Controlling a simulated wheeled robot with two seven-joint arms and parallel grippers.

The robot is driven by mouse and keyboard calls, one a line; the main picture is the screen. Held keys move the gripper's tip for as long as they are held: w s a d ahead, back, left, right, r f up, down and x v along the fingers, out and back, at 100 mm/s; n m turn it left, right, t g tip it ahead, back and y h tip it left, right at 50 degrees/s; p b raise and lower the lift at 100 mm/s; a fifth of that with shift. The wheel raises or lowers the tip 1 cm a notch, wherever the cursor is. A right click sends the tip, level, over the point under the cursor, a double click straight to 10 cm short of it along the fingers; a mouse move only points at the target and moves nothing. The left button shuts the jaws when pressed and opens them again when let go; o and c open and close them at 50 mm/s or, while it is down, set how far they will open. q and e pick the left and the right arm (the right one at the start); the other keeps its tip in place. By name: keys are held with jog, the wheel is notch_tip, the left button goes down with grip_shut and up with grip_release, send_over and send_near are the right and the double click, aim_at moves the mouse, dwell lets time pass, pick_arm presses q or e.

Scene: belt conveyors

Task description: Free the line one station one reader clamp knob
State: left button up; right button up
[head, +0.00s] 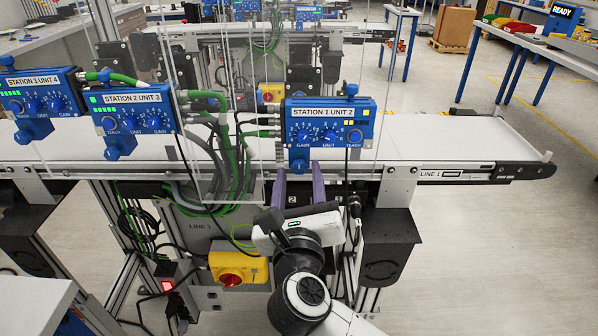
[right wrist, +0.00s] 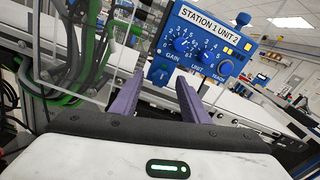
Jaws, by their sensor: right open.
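The line one station one reader (head: 330,122) is a blue box labelled STATION 1 UNIT 2, with GAIN, UNIT and TEACH dials. It also shows tilted in the right wrist view (right wrist: 208,45). A blue knob (head: 299,158) hangs under its left end, and a smaller one (head: 352,89) stands on top. My right gripper (head: 299,172) is open, its two purple fingers pointing up at the lower knob. In the right wrist view the fingertips lie on either side of this lower knob (right wrist: 161,73); I cannot tell whether they reach around it. My left gripper is out of view.
Readers for station 2 (head: 132,110) and station 3 (head: 40,103) stand to the left. Green and grey cables (head: 225,125) and a clear panel are close on the left. The white belt (head: 430,135) runs behind. A yellow box with a red switch (head: 238,270) sits below.

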jog(key=shift+w, duration=0.4)
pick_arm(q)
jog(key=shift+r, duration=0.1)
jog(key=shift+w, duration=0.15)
pick_arm(e)
grip_shut()
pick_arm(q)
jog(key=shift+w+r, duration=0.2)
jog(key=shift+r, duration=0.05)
